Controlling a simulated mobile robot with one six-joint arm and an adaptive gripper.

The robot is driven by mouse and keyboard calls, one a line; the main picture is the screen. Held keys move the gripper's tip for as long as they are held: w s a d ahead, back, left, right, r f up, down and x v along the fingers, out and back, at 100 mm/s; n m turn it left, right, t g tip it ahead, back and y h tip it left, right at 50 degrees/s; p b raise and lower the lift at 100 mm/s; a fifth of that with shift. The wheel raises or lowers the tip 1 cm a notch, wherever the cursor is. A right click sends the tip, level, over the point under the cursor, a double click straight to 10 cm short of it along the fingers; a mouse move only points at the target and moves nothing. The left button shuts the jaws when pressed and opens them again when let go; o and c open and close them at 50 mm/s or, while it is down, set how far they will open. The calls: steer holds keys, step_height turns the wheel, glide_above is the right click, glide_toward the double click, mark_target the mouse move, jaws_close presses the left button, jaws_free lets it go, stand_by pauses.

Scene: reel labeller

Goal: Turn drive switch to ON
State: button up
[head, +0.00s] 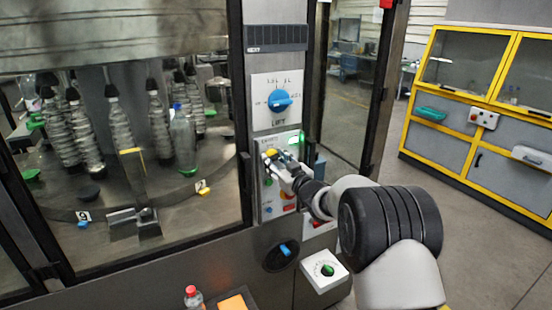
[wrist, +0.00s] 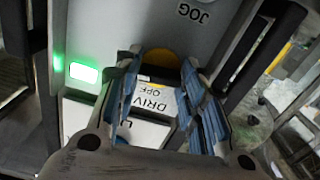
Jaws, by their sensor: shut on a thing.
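The drive switch shows as a yellow-orange round knob (wrist: 160,58) between my fingertips in the wrist view, with a label reading "DRIV…" and an off mark beside it. In the head view the yellow of the switch (head: 270,153) shows at the upper left of the small control panel. My gripper (head: 277,161) reaches it from the right and is shut on it; in the wrist view its blue-grey fingers (wrist: 162,75) stand on both sides of the knob. The fingers hide part of the knob and label, so its exact pointing direction cannot be told.
A green lamp (wrist: 83,73) is lit beside the switch. A blue lift dial (head: 280,100) sits above, a white box with a green knob (head: 326,269) below. A glass-fronted bottle machine (head: 130,150) stands left; open floor (head: 440,240) lies right.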

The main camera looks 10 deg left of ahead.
steer(key=shift+r+m, duration=0.1)
steer(key=shift+m, duration=0.5)
steer(key=shift+p, duration=0.3)
steer(key=o, duration=1.1)
steer(key=shift+c, duration=0.2)
steer(key=v, duration=0.8)
steer(key=shift+d, duration=0.1)
